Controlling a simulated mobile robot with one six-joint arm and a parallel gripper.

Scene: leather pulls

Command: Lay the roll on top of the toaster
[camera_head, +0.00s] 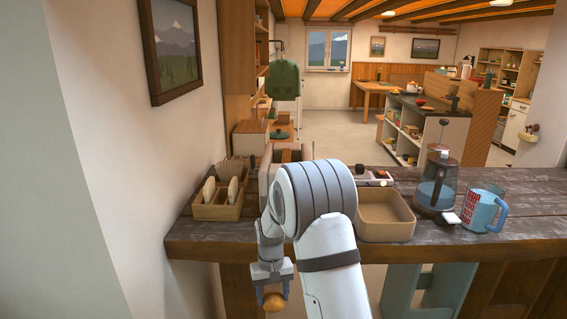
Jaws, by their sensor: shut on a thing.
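The roll (274,302) is small, round and golden brown. My gripper (273,289) is shut on it and points down, low at the front, in front of the counter's near edge and below its top. What looks like the toaster (290,152) stands on the counter behind my arm. Only its upper part shows, with a brownish top; my arm hides the rest, so I cannot tell its full shape.
On the dark wooden counter (520,212), a wooden crate (218,211) with bread slices stands left. A wall closes off the left side.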

